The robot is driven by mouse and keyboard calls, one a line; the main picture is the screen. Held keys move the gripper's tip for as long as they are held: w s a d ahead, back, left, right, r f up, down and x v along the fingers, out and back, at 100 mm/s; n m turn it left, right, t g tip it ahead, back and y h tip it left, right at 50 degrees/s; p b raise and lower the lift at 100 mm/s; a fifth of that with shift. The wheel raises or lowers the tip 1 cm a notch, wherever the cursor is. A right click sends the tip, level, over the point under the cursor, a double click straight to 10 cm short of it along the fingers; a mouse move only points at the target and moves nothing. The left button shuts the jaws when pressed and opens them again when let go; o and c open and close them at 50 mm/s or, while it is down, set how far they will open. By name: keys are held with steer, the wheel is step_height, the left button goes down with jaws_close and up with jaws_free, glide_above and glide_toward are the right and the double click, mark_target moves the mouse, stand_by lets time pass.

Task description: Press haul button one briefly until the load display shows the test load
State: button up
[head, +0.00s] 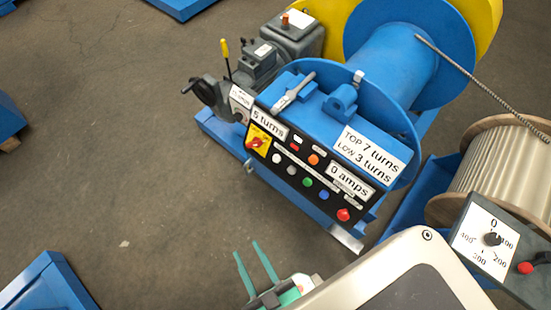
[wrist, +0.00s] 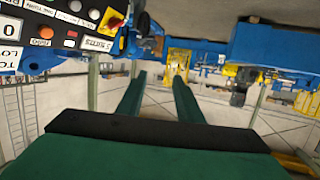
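The winch's black control panel (head: 300,165) faces me below a blue drum. It carries a white button (head: 276,158), a grey button (head: 291,170), a green button (head: 307,182) and a blue button (head: 323,195); their small labels are unreadable, so I cannot tell which is haul button one. Displays read "5 turns" (head: 269,124) and "0 amps" (head: 349,181); none is legibly marked as load. My gripper (head: 246,248) is open and empty, below and apart from the panel. In the wrist view the gripper (wrist: 159,76) also shows open, with the panel (wrist: 62,35) inverted at upper left.
A red-yellow rotary switch (head: 257,141) and red mushroom button (head: 343,215) sit on the panel. A sign (head: 369,155) reads "TOP 7 turns LOW 3 turns". At right stand a rope reel (head: 505,170) and a white dial plate (head: 484,241).

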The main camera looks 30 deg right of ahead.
steer(key=shift+c, duration=0.4)
jaws_close()
stand_by(1.2)
